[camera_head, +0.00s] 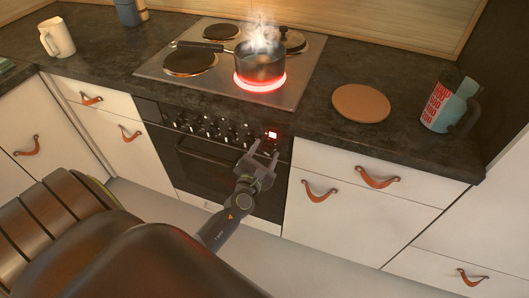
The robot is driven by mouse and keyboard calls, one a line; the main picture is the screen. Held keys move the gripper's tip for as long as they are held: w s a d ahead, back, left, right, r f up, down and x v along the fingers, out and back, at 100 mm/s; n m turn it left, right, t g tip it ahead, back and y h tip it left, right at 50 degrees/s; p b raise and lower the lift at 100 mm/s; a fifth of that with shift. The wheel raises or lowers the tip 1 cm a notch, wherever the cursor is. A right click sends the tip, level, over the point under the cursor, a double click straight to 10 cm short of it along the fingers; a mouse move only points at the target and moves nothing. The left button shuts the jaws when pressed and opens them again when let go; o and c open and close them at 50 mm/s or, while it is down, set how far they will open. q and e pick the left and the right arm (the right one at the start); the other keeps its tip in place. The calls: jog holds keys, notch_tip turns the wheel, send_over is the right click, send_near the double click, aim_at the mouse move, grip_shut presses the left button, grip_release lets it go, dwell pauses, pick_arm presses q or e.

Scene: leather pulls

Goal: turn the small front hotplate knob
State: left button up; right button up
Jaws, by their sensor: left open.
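A row of small dark knobs (214,130) with light markings runs along the oven's front panel, below the cooktop. I cannot tell from their markings which one belongs to the small front hotplate. My left gripper (265,151) is open and empty in front of the right part of the panel. Its fingers point up toward the panel, below the red-lit display (272,134) and near the rightmost knobs. No contact with a knob is visible. A front hotplate (261,87) glows red under a steaming dark pot (260,68). My right gripper is out of view.
The cooktop (308,70) also carries a dark front-left hotplate (190,62). The pot's handle points left. A round brown board (361,103) and a patterned mug (441,106) stand on the counter to the right. Drawers with leather pulls (377,177) flank the oven (215,171).

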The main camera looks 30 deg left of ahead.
pick_arm(q)
jog(key=shift+c, duration=0.3)
jog(key=c, duration=0.9)
